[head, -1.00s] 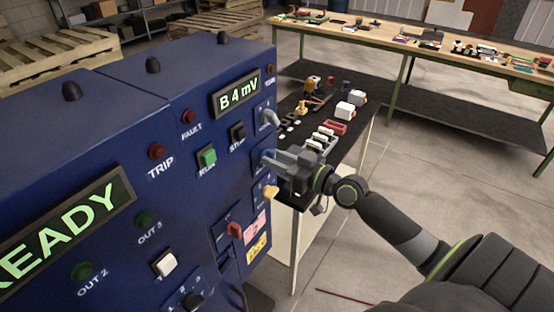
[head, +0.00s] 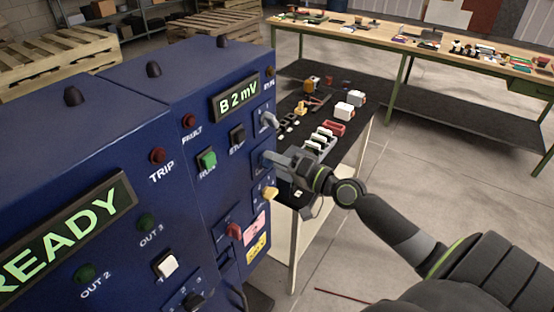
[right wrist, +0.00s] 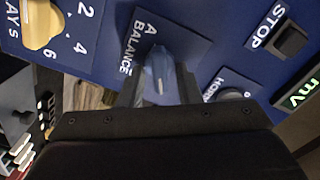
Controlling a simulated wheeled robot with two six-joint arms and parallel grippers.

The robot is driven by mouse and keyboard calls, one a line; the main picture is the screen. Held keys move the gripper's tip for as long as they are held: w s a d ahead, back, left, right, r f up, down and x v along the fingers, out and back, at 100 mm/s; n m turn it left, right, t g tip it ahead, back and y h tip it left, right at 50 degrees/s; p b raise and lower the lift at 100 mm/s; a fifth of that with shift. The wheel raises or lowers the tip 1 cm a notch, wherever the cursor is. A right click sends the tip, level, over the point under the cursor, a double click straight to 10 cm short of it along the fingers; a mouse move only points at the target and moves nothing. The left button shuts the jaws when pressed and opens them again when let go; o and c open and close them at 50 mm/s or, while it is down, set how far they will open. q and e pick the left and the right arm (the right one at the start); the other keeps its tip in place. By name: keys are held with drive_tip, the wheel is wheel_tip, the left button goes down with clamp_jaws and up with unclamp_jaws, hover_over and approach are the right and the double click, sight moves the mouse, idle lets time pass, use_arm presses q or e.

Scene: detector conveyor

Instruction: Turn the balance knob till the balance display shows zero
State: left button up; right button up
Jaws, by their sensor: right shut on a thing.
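The balance display (head: 236,101) on the blue cabinet (head: 110,125) reads "B 2 mV" in the head view. My right gripper (head: 272,160) is at the cabinet's right edge, below the display. In the right wrist view it is shut on the blue-grey balance knob (right wrist: 161,75), beside the label "A BALANCE". The fingers stand on both sides of the knob, which has a pale pointer line. In the head view the gripper largely hides the knob. My left gripper is not in view.
Close to the gripper are a grey knob (head: 268,120) above and a cream knob (head: 270,193) below. The green RUN button (head: 207,159) and black STOP button (head: 237,135) lie to the left. A black-topped table (head: 360,125) with loose parts stands behind the arm.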

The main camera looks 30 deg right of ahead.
drive_tip(key=shift+f+m+p, duration=0.15)
drive_tip(key=shift+m+p, duration=0.7)
drive_tip(key=shift+m, duration=2.95)
drive_tip(key=o, duration=0.6)
drive_tip(key=shift+d, duration=0.1)
